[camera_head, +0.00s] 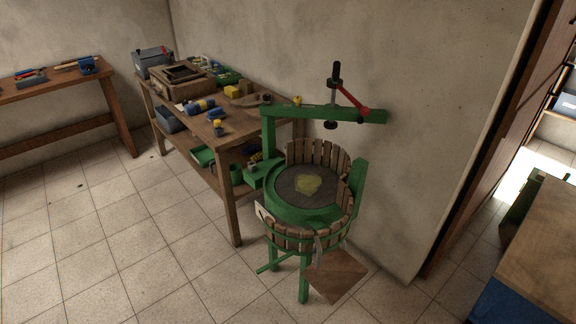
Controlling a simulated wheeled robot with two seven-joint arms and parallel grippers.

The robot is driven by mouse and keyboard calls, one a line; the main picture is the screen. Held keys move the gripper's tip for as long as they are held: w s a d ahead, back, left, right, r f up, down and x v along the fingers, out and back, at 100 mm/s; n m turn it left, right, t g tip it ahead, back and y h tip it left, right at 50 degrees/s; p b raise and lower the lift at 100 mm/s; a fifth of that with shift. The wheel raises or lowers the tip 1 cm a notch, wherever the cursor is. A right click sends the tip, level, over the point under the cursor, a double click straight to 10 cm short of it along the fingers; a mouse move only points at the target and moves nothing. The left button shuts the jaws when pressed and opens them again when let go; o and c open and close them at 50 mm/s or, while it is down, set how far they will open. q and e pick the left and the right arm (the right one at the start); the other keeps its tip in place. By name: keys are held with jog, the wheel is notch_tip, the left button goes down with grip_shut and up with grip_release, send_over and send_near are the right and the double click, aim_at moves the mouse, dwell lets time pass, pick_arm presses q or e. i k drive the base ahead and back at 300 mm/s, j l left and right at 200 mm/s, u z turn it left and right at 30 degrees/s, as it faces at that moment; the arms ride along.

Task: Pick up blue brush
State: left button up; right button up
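I cannot pick out a blue brush for certain. A blue roll-shaped thing (199,106) lies near the middle of the wooden workbench (237,147); it is too small to tell whether it is a brush. A small blue and yellow thing (218,128) stands near that bench's front edge. Another blue thing (88,66) sits at the right end of the left table (40,87). Neither of my grippers is in view.
A green press with a slatted wooden basket (305,225) stands right of the workbench, its green beam (350,115) reaching over it. A brown board (336,275) is at its front. A wooden-topped table (540,245) is at lower right.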

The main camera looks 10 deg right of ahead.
aim_at(218, 113)
jog(key=z, duration=0.35)
jog(key=i+j+z, duration=0.2)
jog(key=j+z, duration=0.25)
jog(key=i+j+z, duration=0.1)
jog(key=j+z, duration=0.75)
jog(key=i+j, duration=0.05)
jog(key=j, duration=0.05)
